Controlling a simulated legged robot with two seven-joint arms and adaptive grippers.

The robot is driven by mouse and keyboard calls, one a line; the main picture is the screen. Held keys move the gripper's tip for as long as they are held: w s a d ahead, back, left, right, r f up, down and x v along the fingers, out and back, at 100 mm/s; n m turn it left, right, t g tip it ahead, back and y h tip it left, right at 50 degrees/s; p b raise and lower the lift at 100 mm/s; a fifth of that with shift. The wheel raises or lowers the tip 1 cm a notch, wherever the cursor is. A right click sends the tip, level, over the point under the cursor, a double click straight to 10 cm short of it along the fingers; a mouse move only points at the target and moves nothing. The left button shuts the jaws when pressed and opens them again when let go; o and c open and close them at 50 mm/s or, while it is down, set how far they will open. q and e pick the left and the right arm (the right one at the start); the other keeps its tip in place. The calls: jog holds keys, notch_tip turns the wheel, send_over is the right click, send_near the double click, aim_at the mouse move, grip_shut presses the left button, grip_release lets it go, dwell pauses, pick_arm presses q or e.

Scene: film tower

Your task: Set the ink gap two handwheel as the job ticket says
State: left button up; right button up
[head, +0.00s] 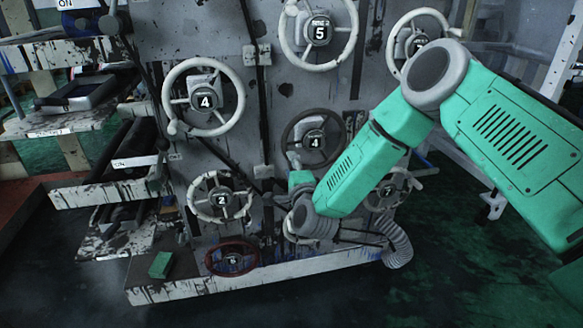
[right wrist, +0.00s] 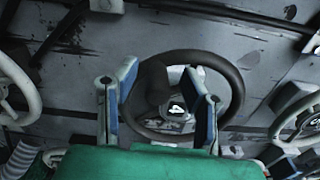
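Several handwheels with numbered hub displays stand on the grey machine panel. A dark handwheel (head: 315,142) in its middle reads 4; its small label is too fine to read, so I cannot confirm it is ink gap two. My right gripper (head: 293,162) is at this wheel's lower left. In the right wrist view, the gripper (right wrist: 162,75) is open, its blue-padded fingers apart, with the dark wheel (right wrist: 237,92) in front and its dark handle knob (right wrist: 154,82) appearing between the fingers. Contact cannot be told. No job ticket is legible. My left gripper is out of view.
White handwheels surround it: one reading 4 (head: 203,101) at left, 5 (head: 319,31) above, 2 (head: 221,200) at lower left, and another (head: 391,192) at lower right. A red wheel (head: 232,258) sits low. A grey hose (head: 398,243) hangs at right.

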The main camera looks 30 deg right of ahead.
jog(key=shift+s+a, duration=0.1)
jog(key=shift+s, duration=0.1)
jog(key=v, duration=1.1)
jog(key=shift+s, duration=0.25)
jog(key=shift+f, duration=0.15)
